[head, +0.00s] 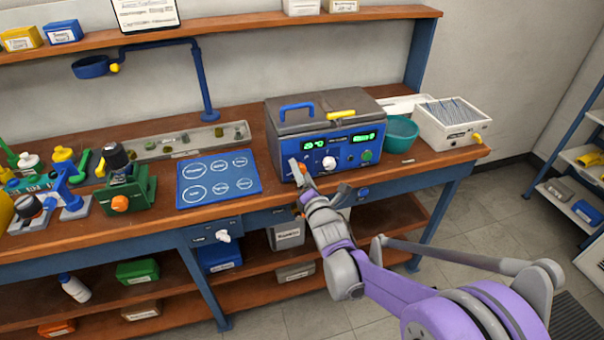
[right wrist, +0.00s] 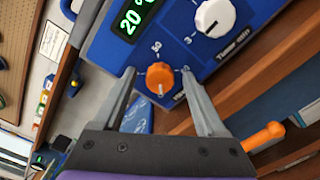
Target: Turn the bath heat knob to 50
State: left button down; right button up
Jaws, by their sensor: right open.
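The bath (head: 320,122) is a grey-topped box with a blue front panel on the bench. In the right wrist view its orange heat knob (right wrist: 160,76) sits below a green display (right wrist: 136,16) reading 20 °C. My right gripper (right wrist: 158,74) is open, with one finger on each side of the orange knob and visible gaps between. In the head view my right gripper (head: 299,180) is at the panel's left part and partly hides the knob. My left gripper is not in view.
A white timer knob (right wrist: 213,17) is beside the orange knob on the panel. Another orange knob (right wrist: 264,136) is below the bench edge. A teal bowl (head: 401,134) stands right of the bath, and a blue mat (head: 218,178) lies left of it.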

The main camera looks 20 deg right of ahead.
grip_shut()
dwell(0.3)
jog(key=shift+m, duration=0.3)
